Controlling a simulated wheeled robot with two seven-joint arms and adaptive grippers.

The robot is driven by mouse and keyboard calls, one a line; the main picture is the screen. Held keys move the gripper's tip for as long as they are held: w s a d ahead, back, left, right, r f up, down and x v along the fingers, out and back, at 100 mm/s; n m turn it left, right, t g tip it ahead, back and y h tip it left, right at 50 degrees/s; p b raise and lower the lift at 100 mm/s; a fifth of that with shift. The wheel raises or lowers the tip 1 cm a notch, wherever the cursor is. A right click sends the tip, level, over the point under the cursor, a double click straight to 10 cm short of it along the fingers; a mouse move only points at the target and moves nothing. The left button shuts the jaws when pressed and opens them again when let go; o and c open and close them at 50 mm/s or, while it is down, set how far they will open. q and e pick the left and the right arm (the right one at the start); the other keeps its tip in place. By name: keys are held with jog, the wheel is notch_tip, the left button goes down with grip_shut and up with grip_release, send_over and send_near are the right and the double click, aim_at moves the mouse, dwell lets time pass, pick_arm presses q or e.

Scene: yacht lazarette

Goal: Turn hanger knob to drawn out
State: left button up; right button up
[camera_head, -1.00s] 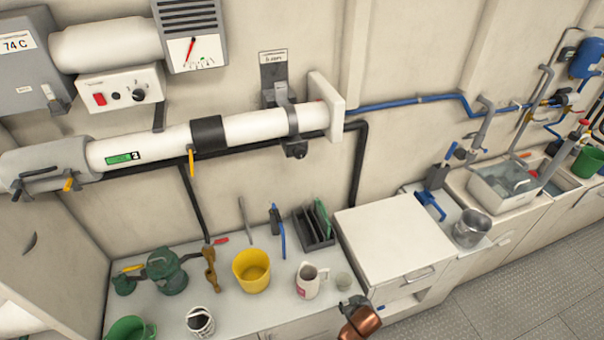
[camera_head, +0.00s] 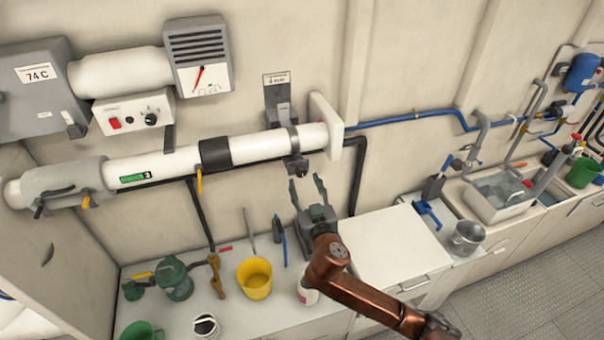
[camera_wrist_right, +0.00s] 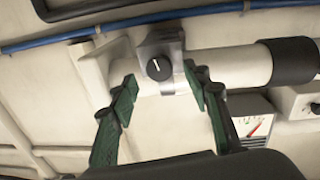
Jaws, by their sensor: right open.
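The hanger knob (camera_head: 297,166) is a small dark knob on the underside of the grey hanger clamp (camera_head: 293,140), which goes around the right end of the white pipe (camera_head: 262,146). In the right wrist view the knob (camera_wrist_right: 158,69) is round and black with a white pointer line, roughly upright in that picture. My right gripper (camera_head: 306,184) is open and empty just below the knob, fingers pointing up. In the right wrist view its green fingers (camera_wrist_right: 161,90) stand either side of the knob, apart from it. My left gripper is not in view.
A black pipe (camera_head: 357,178) runs behind and below the white pipe. A yellow-handled valve (camera_head: 199,182) hangs to the left. The counter below holds a yellow bucket (camera_head: 255,279) and a green pump (camera_head: 175,279). A white cabinet top (camera_head: 395,245) is clear at right.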

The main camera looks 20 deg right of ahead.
aim_at(302, 174)
jog(key=shift+w+d+p, duration=0.1)
jog(key=shift+w+p, duration=0.3)
jog(key=shift+w, duration=1.7)
jog(key=shift+c, duration=0.3)
jog(key=c, duration=1.1)
jog(key=shift+f+m+b, duration=0.15)
jog(key=shift+m+b, duration=0.3)
jog(key=shift+m, duration=0.05)
jog(key=shift+m+b, duration=0.4)
jog(key=shift+m, duration=0.7)
jog(key=o, duration=1.2)
jog(key=shift+c, duration=0.2)
jog(key=shift+s, duration=0.1)
